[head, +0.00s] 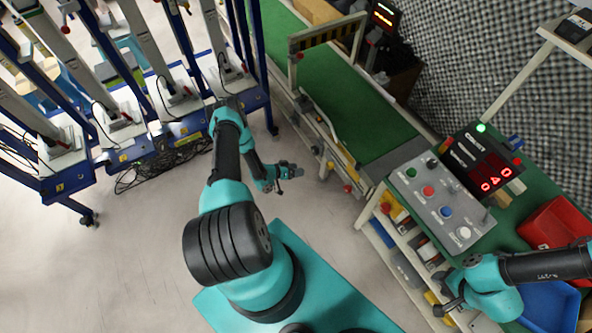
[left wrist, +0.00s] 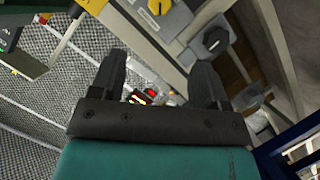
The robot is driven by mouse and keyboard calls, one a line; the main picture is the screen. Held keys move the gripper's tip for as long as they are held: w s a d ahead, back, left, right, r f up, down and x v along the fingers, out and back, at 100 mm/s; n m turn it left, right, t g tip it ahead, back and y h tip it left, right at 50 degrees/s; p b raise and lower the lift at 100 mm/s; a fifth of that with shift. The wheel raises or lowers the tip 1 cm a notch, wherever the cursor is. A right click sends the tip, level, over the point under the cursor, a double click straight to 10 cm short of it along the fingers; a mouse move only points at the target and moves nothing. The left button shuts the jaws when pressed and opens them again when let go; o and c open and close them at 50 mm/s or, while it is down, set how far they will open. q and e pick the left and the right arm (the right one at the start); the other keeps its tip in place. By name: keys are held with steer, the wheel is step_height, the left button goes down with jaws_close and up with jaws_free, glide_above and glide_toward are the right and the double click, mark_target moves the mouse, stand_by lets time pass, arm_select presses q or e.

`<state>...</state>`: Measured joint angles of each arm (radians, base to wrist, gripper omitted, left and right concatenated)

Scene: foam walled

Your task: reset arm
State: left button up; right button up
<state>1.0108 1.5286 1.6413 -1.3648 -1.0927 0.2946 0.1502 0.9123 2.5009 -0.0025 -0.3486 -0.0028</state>
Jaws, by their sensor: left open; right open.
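My left arm, teal and black, rises from the teal base in the middle of the head view. Its gripper (head: 288,172) hangs over bare floor, left of the conveyor. In the left wrist view the two dark fingers (left wrist: 160,82) stand wide apart with nothing held between them. My right arm comes in from the right edge of the head view. Its gripper (head: 446,292) is in front of the lower shelves of the workbench, below the button box. It is open, and I see nothing held in it.
A green conveyor (head: 350,107) runs behind the left gripper. A grey button box (head: 437,198) and a red-lit display (head: 482,160) sit on the green bench. A red bin (head: 552,225) and blue bin (head: 548,300) are near the right arm. Blue-framed racks (head: 165,135) stand left. Floor between is clear.

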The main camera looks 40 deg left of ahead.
stand_by(0.4)
arm_select(q)
steer(key=w+d+r+g+y, duration=0.2)
steer(key=w+d+r+g, duration=0.25)
steer(key=d+r, duration=0.7)
steer(key=s+d+r+g, duration=0.3)
steer(key=s+d+r, duration=0.2)
steer(key=s+r, duration=0.2)
steer(key=s+d+r+g+y, duration=0.1)
steer(key=s+d+r+g, duration=0.3)
steer(key=r, duration=0.5)
steer(key=s+d, duration=0.2)
steer(key=s, duration=0.1)
steer(key=shift+s+d+r, duration=0.2)
steer(key=shift+s+r, duration=0.15)
steer(key=shift+s, duration=0.05)
stand_by(4.1)
